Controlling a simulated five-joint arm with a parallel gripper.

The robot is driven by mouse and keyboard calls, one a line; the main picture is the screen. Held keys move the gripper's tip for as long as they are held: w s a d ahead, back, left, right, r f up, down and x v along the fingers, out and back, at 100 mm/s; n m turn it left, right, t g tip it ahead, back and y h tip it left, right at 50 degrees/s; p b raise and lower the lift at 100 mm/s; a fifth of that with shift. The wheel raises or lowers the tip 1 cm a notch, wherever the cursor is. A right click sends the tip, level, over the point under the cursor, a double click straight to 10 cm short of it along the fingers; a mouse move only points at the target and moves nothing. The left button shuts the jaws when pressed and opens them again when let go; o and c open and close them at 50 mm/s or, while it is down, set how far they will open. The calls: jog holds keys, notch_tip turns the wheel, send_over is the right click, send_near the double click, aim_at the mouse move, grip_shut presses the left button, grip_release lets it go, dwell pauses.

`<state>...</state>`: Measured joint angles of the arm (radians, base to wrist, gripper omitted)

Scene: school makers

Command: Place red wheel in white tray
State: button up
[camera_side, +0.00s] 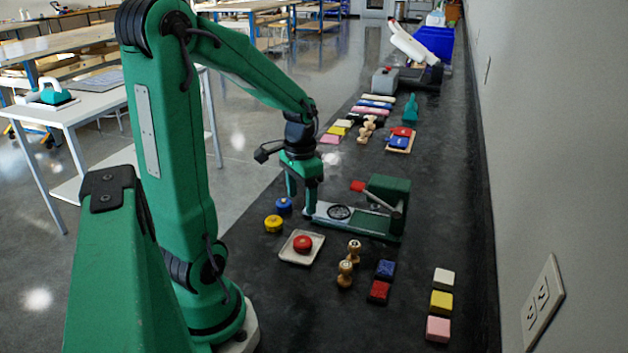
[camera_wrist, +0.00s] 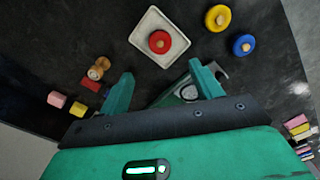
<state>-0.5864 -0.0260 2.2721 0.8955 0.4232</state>
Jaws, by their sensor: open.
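The red wheel (camera_side: 303,243) lies in the white tray (camera_side: 287,256), inside its rim, near the middle. In the wrist view the red wheel (camera_wrist: 160,41) also sits within the white tray (camera_wrist: 143,22). My gripper (camera_side: 303,208) is raised behind the tray in the side view, apart from it. Its two green fingers are spread in the wrist view (camera_wrist: 163,84), with nothing held between them. A yellow wheel (camera_side: 273,223) and a blue wheel (camera_side: 284,205) lie on the dark bench just beyond the tray; both are outside it.
Wooden stamps (camera_side: 345,273) and red and blue blocks (camera_side: 380,290) are right of the tray. Several coloured blocks (camera_side: 441,302) lie by the wall. Dark bench in front of the tray is clear.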

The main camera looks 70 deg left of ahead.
jog(key=s+d+r+m+t, duration=0.1)
jog(key=d+r+t, duration=0.1)
jog(key=d+r, duration=0.3)
jog(key=s+d+r+t, duration=0.2)
jog(key=d+r, duration=0.4)
jog(key=d, duration=0.6)
jog(key=shift+m+t, duration=0.4)
jog(key=shift+t, duration=0.4)
jog(key=shift+a, duration=0.1)
